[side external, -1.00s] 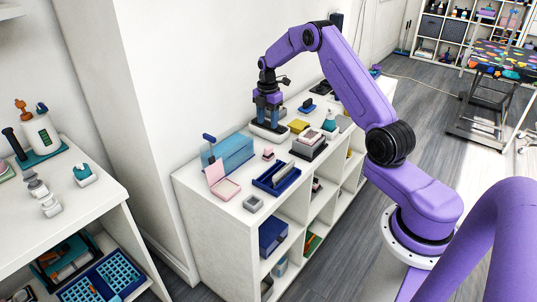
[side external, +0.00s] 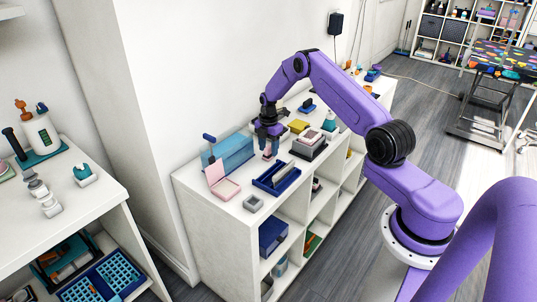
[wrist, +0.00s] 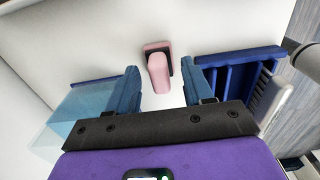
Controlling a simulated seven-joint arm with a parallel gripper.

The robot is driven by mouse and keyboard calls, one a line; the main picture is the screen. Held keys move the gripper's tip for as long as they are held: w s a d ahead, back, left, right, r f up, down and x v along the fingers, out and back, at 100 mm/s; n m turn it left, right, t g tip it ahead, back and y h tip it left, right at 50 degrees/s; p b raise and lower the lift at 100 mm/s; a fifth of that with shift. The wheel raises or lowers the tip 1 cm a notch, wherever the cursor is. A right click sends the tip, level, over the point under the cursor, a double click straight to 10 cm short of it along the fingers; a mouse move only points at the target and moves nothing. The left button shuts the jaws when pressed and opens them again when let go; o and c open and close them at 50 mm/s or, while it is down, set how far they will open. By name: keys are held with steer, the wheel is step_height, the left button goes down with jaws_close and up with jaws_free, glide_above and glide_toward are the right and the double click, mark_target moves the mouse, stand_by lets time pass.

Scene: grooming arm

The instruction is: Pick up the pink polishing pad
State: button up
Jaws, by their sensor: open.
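The pink polishing pad (wrist: 158,70) stands on the white cabinet top in the wrist view. It has a pink handle-like block and a dark strip by its base. It lies in line with the gap between my fingers, toward their tips. My gripper (wrist: 161,80) is open, with one blue finger on each side of the gap and nothing visibly held. In the side view, my gripper (side external: 269,149) is low over the cabinet, at the pad, which is mostly hidden by the fingers. I cannot tell whether the fingers touch it.
A blue slotted tray (wrist: 228,72) is close on the right; a clear blue box (wrist: 82,120) is close on the left. In the side view, an open pink case (side external: 224,188) and a grey stacked block (side external: 309,147) stand nearby on the white cabinet (side external: 213,213).

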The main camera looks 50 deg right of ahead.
steer(key=shift+f, duration=0.15)
jaws_close()
steer(key=shift+r, duration=0.45)
step_height(320, 180, up, 2)
steer(key=shift+r, duration=0.1)
steer(key=s+a+r, duration=0.5)
steer(key=s+r, duration=0.5)
steer(key=s, duration=0.3)
steer(key=shift+a, duration=0.1)
